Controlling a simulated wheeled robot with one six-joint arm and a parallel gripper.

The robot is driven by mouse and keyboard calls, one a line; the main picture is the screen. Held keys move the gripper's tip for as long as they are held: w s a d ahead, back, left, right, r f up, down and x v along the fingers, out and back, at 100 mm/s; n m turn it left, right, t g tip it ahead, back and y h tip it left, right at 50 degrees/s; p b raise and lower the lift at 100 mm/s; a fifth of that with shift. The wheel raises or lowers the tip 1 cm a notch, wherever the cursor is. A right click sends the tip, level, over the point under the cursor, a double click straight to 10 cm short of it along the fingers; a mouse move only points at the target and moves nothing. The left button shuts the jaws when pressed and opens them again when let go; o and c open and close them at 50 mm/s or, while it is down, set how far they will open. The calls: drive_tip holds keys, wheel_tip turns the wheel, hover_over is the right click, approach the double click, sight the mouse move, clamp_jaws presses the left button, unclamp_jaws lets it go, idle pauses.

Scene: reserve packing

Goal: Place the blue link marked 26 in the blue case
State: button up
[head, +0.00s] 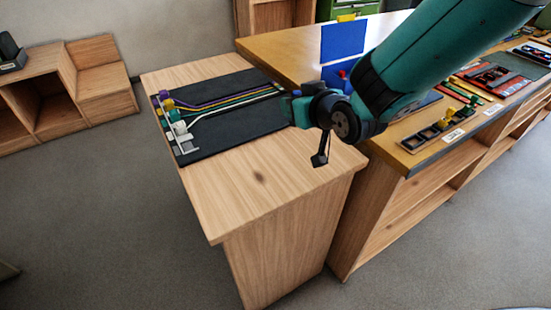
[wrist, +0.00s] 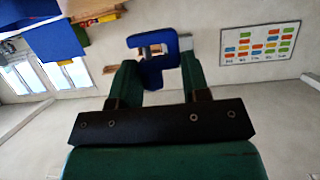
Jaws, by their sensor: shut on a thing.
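A blue link (wrist: 146,72) with a squarish opening is held between the two green fingers of my gripper (wrist: 154,82) in the wrist view. No number can be read on it. In the head view my gripper (head: 299,108) is over the right part of the wooden side table, beside the dark board, and the link is too small to make out clearly. The blue case (head: 342,42) stands on the long counter behind and right of my gripper, with a blue panel upright. My arm partly hides its lower part, where a bit of red shows.
A black board (head: 232,118) with coloured strands lies on the wooden side table (head: 258,185), whose front is bare. The long counter (head: 285,48) carries trays of parts at the right, including a wooden tray (head: 430,136). Grey floor lies open at left.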

sight(284, 176)
drive_tip(key=shift+n+y, duration=0.3)
drive_tip(key=f+p, duration=0.1)
drive_tip(key=f, duration=0.5)
drive_tip(key=a+f+p, duration=0.1)
drive_tip(key=f, duration=0.4)
drive_tip(key=a+f+p, duration=0.1)
drive_tip(key=f, duration=0.5)
drive_tip(key=shift+s+a+f, duration=0.2)
drive_tip(key=shift+s+f, duration=0.15)
drive_tip(key=shift+s, duration=0.05)
drive_tip(key=shift+f, duration=0.15)
drive_tip(key=o, duration=1)
